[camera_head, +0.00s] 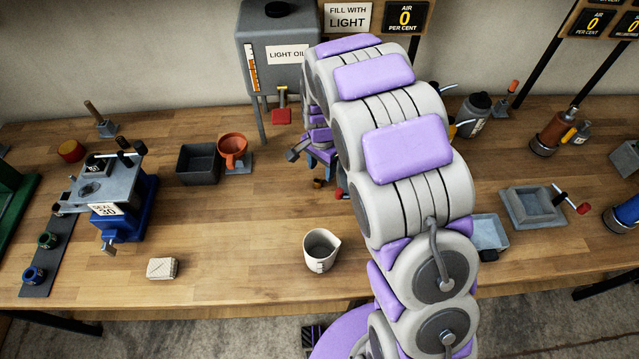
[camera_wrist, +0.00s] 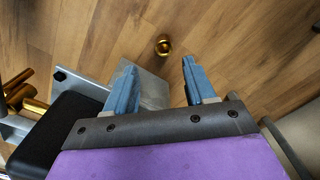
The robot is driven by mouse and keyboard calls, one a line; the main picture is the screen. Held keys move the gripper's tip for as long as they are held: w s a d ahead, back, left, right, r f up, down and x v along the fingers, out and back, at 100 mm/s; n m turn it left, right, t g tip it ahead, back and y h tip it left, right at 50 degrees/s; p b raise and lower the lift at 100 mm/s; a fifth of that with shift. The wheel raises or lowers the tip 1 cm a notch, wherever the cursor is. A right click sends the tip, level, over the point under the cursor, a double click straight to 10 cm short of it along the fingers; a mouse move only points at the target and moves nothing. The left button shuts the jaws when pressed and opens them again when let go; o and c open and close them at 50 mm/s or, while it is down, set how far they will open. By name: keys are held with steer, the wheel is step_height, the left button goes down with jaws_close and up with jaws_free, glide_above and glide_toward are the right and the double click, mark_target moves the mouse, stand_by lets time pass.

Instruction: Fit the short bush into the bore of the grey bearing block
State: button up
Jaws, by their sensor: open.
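A small brass ring with a dark hole, which looks like the short bush (camera_wrist: 163,46), stands on the wooden bench in the wrist view. My gripper (camera_wrist: 156,63) is open, its two blue fingers apart, with the ring just beyond and between the fingertips. Nothing is held. A grey metal block (camera_wrist: 152,90) lies partly behind the left finger; I cannot tell whether it is the bearing block, and no bore shows.
In the wrist view, brass cylinders (camera_wrist: 30,104) and a black part (camera_wrist: 50,125) sit at left.

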mark_target(316, 180)
steer(key=f, duration=0.1)
steer(key=a+f+b, duration=0.1)
steer(key=f, duration=0.2)
steer(key=shift+a+f, duration=0.35)
steer(key=shift+f, duration=0.05)
steer(key=shift+d+f, duration=0.1)
steer(key=shift+f, duration=0.2)
steer(key=shift+d+r, duration=0.1)
steer(key=shift+d, duration=0.25)
steer(key=shift+c, duration=0.4)
steer(key=shift+a, duration=0.35)
steer(key=c, duration=0.8)
steer(key=shift+d, duration=0.15)
jaws_close()
